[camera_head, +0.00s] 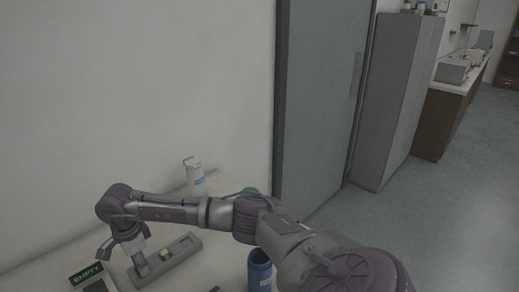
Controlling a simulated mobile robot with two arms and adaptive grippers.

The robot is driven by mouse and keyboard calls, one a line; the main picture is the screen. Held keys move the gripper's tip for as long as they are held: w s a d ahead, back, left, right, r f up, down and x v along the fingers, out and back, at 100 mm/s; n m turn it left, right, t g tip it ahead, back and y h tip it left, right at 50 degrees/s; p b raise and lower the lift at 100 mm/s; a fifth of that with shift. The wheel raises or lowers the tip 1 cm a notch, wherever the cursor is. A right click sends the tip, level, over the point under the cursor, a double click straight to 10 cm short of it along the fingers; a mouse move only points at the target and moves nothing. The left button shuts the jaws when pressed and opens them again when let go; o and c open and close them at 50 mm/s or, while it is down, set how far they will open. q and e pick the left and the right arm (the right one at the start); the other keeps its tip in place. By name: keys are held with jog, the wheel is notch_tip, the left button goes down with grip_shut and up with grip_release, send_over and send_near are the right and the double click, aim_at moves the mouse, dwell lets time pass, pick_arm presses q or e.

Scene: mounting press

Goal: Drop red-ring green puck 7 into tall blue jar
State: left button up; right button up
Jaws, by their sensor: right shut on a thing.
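My right arm reaches in from the lower right across the table. My right gripper (142,266) points down at the left end of a grey tray (187,244). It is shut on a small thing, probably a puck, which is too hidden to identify. A small pale yellow-green piece (165,255) sits in the tray just right of the fingers. I cannot make out a red ring or a number. The tall blue jar (260,273) stands upright at the lower middle, right of the tray, beside my forearm and partly cut off below. My left gripper is not in view.
A dark sign reading EMPTY (87,274) is at the front left. A white container (195,177) stands at the back of the table by the wall. A green item (250,190) shows partly behind my arm. Grey cabinets (398,95) and open floor (440,225) lie to the right.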

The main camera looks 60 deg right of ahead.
jog(key=shift+r, duration=0.1)
jog(key=shift+r+p, duration=2)
jog(key=shift+r, duration=1.45)
